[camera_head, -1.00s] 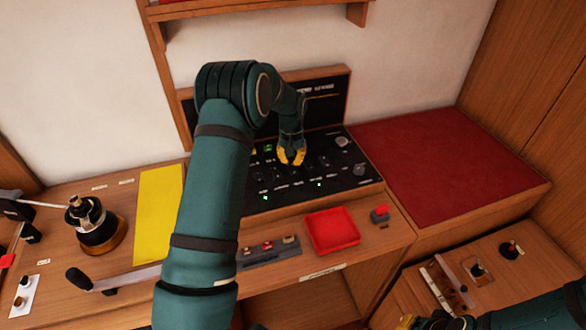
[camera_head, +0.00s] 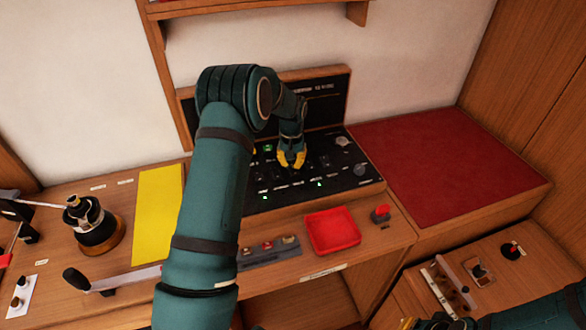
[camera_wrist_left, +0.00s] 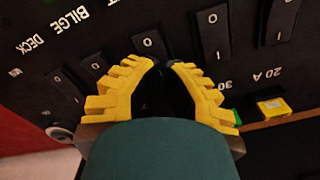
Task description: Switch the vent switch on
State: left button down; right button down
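The black switch panel (camera_head: 342,170) stands at the back of the desk, with several dark rocker switches marked 0 and 1. My left gripper (camera_head: 291,163) is over its middle, yellow fingers pointing down and a little apart. In the left wrist view the fingertips (camera_wrist_left: 165,66) are parted beside a rocker switch (camera_wrist_left: 148,44), which they partly cover; I cannot tell whether they touch it. Labels BILGE and DECK show there, but no vent label is readable, so I cannot tell which switch is the vent switch or its position. My right gripper (camera_head: 432,322) is partly cut off at the bottom edge.
A yellow sheet (camera_head: 158,215) and a brass-and-black device (camera_head: 92,226) are to the left. A red padded surface (camera_head: 440,165) is clear at right.

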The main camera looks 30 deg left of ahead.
pick_arm(q)
jog(key=shift+f, duration=0.35)
jog(key=shift+r+p, duration=1.95)
jog(key=shift+r, duration=1.65)
jog(key=shift+f, duration=0.1)
